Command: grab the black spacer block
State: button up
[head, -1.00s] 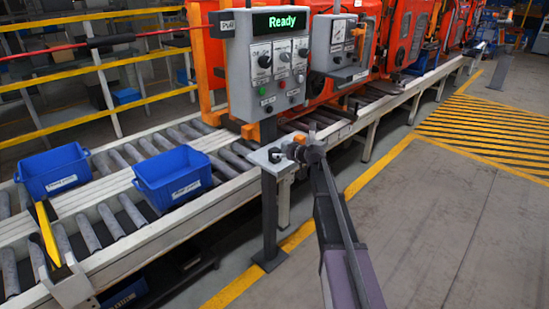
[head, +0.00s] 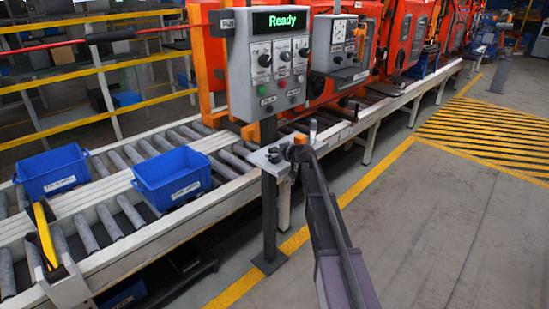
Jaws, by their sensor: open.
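A small dark piece (head: 274,155), which looks like the black spacer block, sits on the small grey shelf (head: 256,158) below the control panel. It is too small to make out its exact shape. My gripper (head: 297,153) is at the far end of my arm, over the right side of the shelf, just right of the dark piece. It is open; its fingers are small and dark, and whether they touch anything cannot be told. An orange part (head: 300,140) shows right at the gripper.
Two blue bins (head: 172,177) (head: 52,172) stand on the roller conveyor at left. Orange doors (head: 405,35) line the back. The floor at right is clear.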

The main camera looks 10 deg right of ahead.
aim_at(275, 149)
dwell(0.3)
jog(key=c, duration=1.2)
jog(key=shift+r, duration=0.2)
notch_tip(275, 149, up, 3)
jog(key=p, duration=0.3)
jog(key=s+d, duration=0.1)
jog(key=s, duration=0.4)
jog(key=s+d+r+p, duration=0.1)
jog(key=s+d, duration=0.1)
jog(key=s, duration=0.3)
jog(key=s+d+p, duration=0.1)
jog(key=s, duration=0.4)
jog(key=shift+s+d+r, duration=0.15)
jog(key=shift+s+r, duration=0.1)
jog(key=shift+r, duration=0.05)
